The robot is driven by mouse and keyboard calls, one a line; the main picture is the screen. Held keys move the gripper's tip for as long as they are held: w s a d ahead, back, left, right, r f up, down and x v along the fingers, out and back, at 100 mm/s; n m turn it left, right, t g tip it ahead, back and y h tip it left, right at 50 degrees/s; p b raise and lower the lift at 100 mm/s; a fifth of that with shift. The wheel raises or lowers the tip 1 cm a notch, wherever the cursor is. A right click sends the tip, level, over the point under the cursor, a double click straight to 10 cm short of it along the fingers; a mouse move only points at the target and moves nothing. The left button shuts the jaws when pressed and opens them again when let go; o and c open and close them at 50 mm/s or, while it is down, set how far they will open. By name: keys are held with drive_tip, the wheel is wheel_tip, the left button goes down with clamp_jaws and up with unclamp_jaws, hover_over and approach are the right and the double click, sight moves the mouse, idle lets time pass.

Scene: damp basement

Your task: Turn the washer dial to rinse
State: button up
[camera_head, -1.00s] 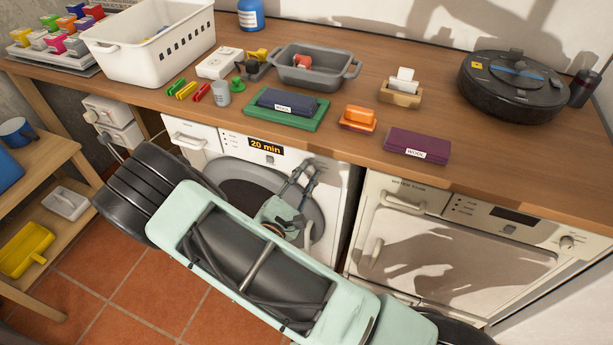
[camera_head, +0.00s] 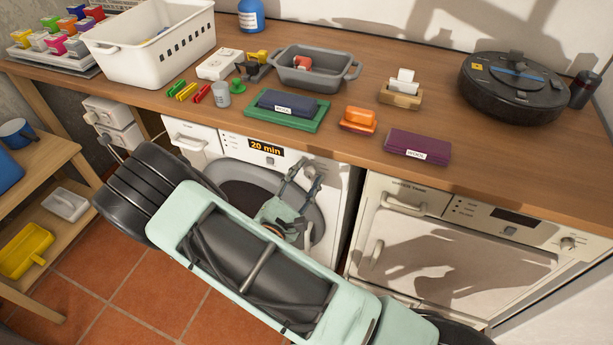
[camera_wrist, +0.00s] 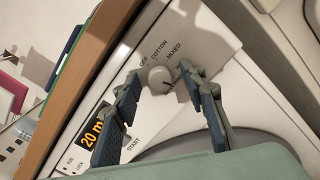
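The white washer (camera_head: 335,180) stands under the counter, its round door partly hidden by my arm. Its display (camera_head: 267,147) reads 20 min. In the wrist view the round pale dial (camera_wrist: 160,79) sits on the panel, with labels OFF, COTTON and MIXED readable around its far side. I see no rinse label; the arm and fingers cover part of the panel. My gripper (camera_wrist: 161,73) is open, one fingertip on each side of the dial. Whether the tips touch it is unclear. In the head view my gripper (camera_head: 306,170) is at the washer panel's right part, hiding the dial.
The wooden counter (camera_head: 370,150) overhangs just above the panel, close to my gripper. A second appliance (camera_head: 450,245) with its own knob stands to the right. Purple (camera_head: 418,146) and orange (camera_head: 358,118) items lie near the counter's front edge. A shelf (camera_head: 75,225) stands at left.

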drive_tip(key=v, duration=1.2)
